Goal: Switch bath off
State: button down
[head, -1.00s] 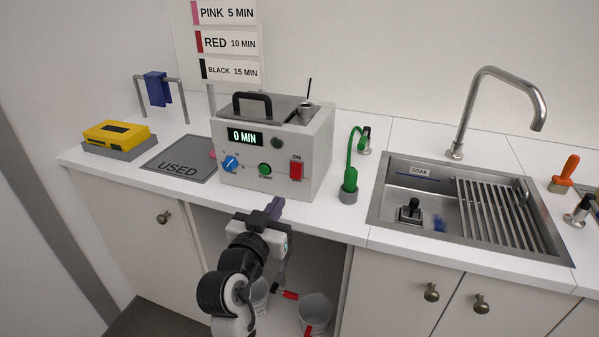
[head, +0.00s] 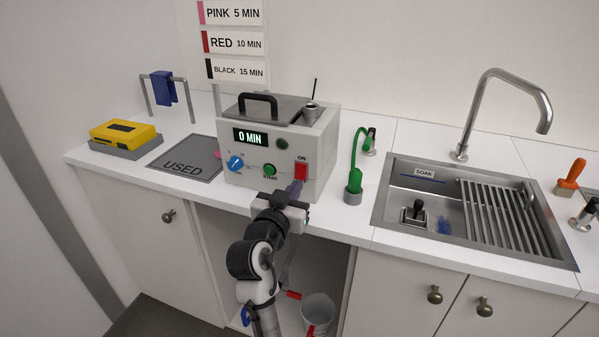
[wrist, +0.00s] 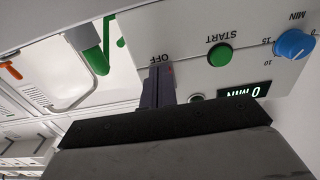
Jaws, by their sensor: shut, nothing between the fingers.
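The bath (head: 318,150) is a white and grey box with a black-handled lid on the counter. Its display (head: 250,137) reads 0 MIN. A red rocker switch (head: 301,171) marked ON at the top sits at the right of its front. In the wrist view the OFF label (wrist: 160,59) shows just beyond my fingertips, and the fingers hide nearly all of the switch. My gripper (head: 296,186) is shut and empty, its tips at the lower end of the switch. I cannot tell whether they touch it or which way the rocker is tipped.
A blue dial (head: 235,162) and green START button (head: 269,170) are left of the switch. A green hose nozzle (head: 354,181) stands right of the bath. The sink (head: 379,215) is further right; a USED mat (head: 185,168) lies left. Below is an open bay with a bucket (head: 318,309).

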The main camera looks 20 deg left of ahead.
jog(key=shift+w, duration=0.45)
jog(key=s+p, duration=0.4)
jog(key=s, duration=1.3)
jog(key=shift+s+a, duration=0.3)
jog(key=shift+s, duration=0.05)
dwell(0.4)
